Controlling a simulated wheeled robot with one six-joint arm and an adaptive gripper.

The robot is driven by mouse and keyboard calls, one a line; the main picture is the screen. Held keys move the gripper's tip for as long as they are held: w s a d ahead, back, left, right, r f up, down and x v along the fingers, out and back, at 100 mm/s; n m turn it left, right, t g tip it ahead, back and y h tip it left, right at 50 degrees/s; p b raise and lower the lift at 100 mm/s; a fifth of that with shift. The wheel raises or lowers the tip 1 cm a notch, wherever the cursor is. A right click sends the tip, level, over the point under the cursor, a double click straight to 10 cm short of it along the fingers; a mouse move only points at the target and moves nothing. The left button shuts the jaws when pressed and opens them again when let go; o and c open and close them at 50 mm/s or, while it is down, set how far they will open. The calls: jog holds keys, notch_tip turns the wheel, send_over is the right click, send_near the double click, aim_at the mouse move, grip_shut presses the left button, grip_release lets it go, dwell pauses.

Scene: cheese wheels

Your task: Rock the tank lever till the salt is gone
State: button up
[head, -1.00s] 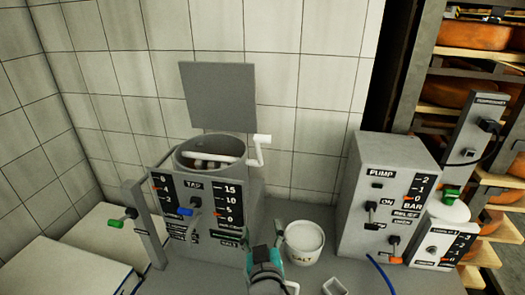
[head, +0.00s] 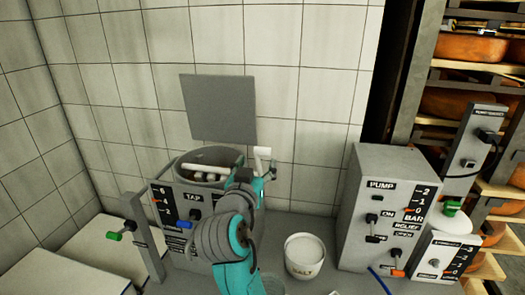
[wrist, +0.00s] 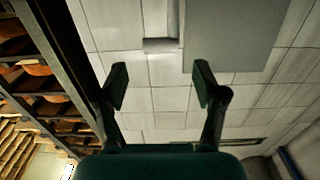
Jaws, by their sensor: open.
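The grey tank (head: 190,165) stands on the bench with a white bar across its open top. Its white crank lever (head: 262,154) stands at the tank's right rim, its handle upright. My gripper (head: 265,173) is at the lever, open. My arm hides the right part of the tank's front. A white bucket marked SALT (head: 304,262) stands right of my arm, with pale contents.
A grey pump box (head: 365,235) with gauges and small levers stands to the right. Shelves of orange cheese wheels (head: 465,45) are behind it. A grey square panel (head: 218,108) is behind the tank. A pale surface (head: 85,250) lies at the left.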

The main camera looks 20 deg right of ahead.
aim_at(262, 152)
jog(key=x, duration=0.7)
jog(key=shift+w+d, duration=0.15)
jog(key=shift+w, duration=0.1)
grip_shut()
